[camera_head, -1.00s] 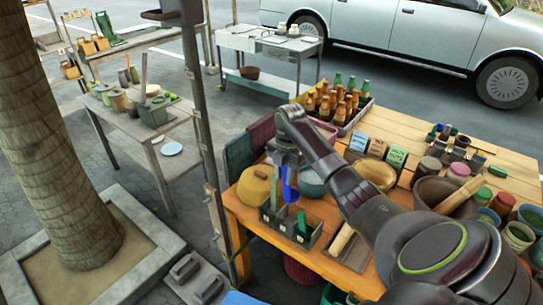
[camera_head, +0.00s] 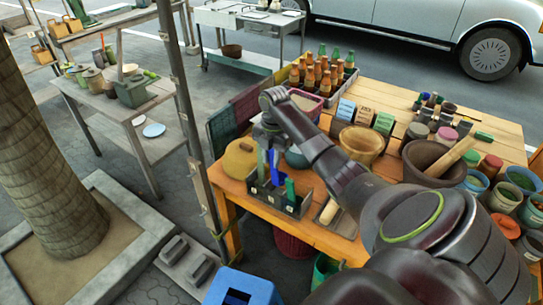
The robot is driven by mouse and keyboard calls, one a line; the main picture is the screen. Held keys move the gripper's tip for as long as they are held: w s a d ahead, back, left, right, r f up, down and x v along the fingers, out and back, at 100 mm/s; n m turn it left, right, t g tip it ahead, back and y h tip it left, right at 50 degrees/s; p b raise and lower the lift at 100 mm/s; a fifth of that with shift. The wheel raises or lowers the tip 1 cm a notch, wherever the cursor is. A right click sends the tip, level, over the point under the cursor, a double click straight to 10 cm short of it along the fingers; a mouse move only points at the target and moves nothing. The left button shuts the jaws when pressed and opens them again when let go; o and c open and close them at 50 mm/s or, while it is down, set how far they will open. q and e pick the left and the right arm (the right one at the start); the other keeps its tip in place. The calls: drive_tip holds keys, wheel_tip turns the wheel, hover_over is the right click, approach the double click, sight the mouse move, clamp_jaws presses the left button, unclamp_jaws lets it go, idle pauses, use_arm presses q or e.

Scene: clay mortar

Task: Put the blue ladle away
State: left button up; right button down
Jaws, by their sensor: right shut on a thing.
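My right gripper (camera_head: 268,138) reaches over the left end of the wooden table and is shut on the blue ladle (camera_head: 274,169). The ladle hangs upright below the jaws. Its lower end is at the opening of a grey divided caddy (camera_head: 291,209); I cannot tell whether it is inside or just above. A green utensil (camera_head: 291,191) stands in the caddy to the right of the ladle. Another green utensil (camera_head: 262,163) stands to its left, close to the gripper. The jaws partly hide the ladle's upper end. My left gripper is not in view.
A yellow lidded pot (camera_head: 239,158) stands left of the caddy and a teal bowl (camera_head: 296,158) behind it. A tray of bottles (camera_head: 322,85) is at the back. A large mortar (camera_head: 430,162) and several jars crowd the right. A metal post (camera_head: 183,100) rises left of the table.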

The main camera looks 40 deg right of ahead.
drive_tip(key=shift+f+b, duration=1.7)
drive_tip(key=shift+f, duration=1.9)
drive_tip(key=c, duration=1.1)
unclamp_jaws()
drive_tip(key=r, duration=0.9)
drive_tip(key=shift+w+d, duration=0.15)
drive_tip(key=shift+d, duration=0.2)
wheel_tip(320, 180, up, 8)
drive_tip(key=p, duration=0.7)
drive_tip(key=shift+d+r+p, duration=0.2)
drive_tip(key=shift+d+p, duration=0.1)
drive_tip(key=shift+d, duration=0.05)
drive_tip(key=shift+f, duration=0.1)
